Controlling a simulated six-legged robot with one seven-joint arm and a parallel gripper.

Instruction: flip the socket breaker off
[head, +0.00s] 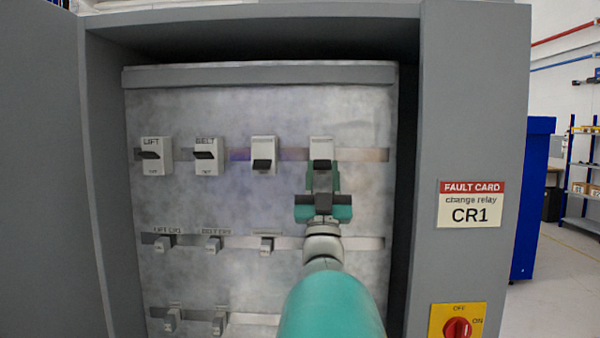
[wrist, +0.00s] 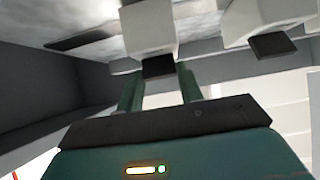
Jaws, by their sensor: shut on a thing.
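In the head view, the top row of the grey panel (head: 215,110) holds breakers marked LIFT (head: 157,142) and BELT (head: 206,142), a third breaker (head: 263,145), and a fourth at the right end (head: 321,148). The labels of the last two are too blurred to read, so I cannot tell which is the socket breaker. My gripper (head: 322,174) is at the fourth breaker, shut on its dark toggle (head: 322,164). In the wrist view, my fingers (wrist: 158,80) stand on either side of that black toggle (wrist: 158,66). The toggle points down in the head view.
The cabinet side walls (head: 95,160) flank the panel closely. Lower rows hold small relays (head: 163,243). On the right post are a fault card reading "change relay CR1" (head: 466,204) and a red rotary switch (head: 457,328). The neighbouring toggle (wrist: 272,46) is close in the wrist view.

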